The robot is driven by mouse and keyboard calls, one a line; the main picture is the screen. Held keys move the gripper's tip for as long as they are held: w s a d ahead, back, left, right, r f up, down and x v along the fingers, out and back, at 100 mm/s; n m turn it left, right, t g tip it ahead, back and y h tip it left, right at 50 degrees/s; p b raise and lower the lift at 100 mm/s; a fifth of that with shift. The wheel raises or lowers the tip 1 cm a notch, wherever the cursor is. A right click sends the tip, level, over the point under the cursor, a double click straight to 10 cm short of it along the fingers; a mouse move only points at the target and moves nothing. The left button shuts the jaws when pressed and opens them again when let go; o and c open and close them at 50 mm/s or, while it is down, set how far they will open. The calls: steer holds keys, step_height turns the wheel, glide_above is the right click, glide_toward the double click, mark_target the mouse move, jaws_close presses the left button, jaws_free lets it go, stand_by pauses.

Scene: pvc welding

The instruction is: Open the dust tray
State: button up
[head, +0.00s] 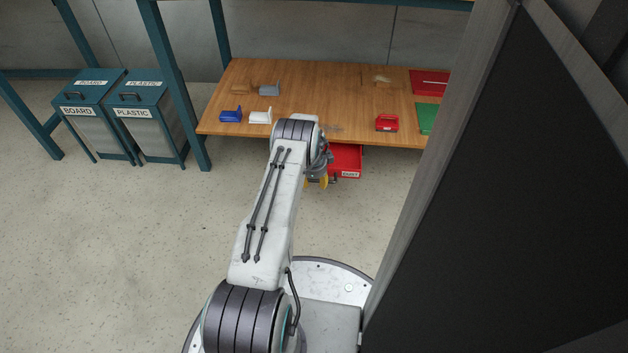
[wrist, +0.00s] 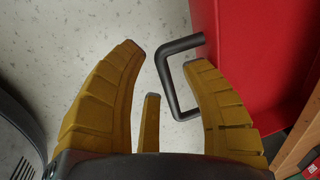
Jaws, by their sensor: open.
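The red dust tray (head: 346,156) sits under the front edge of the wooden table, with a white "DUST" label on its front. It appears to stick out somewhat past the table edge. Its left part is hidden behind my arm. In the wrist view, the tray's red face (wrist: 250,45) fills the upper right, with a dark, bent bar handle (wrist: 168,88) on it. My gripper (head: 322,182) is at the handle, and its yellow fingers (wrist: 163,56) are spread open. The handle's outer bar lies between the fingers, and the right finger overlaps the loop. I cannot tell whether they touch.
The wooden table (head: 335,100) holds a blue bin (head: 230,116), a white bin (head: 261,117) and a red bin (head: 387,123). Board (head: 90,110) and plastic (head: 146,120) waste boxes stand left, by teal posts. A dark panel (head: 500,200) blocks the right. The floor left of my arm is clear.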

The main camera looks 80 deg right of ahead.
jaws_close()
steer(key=shift+a, duration=0.1)
stand_by(0.4)
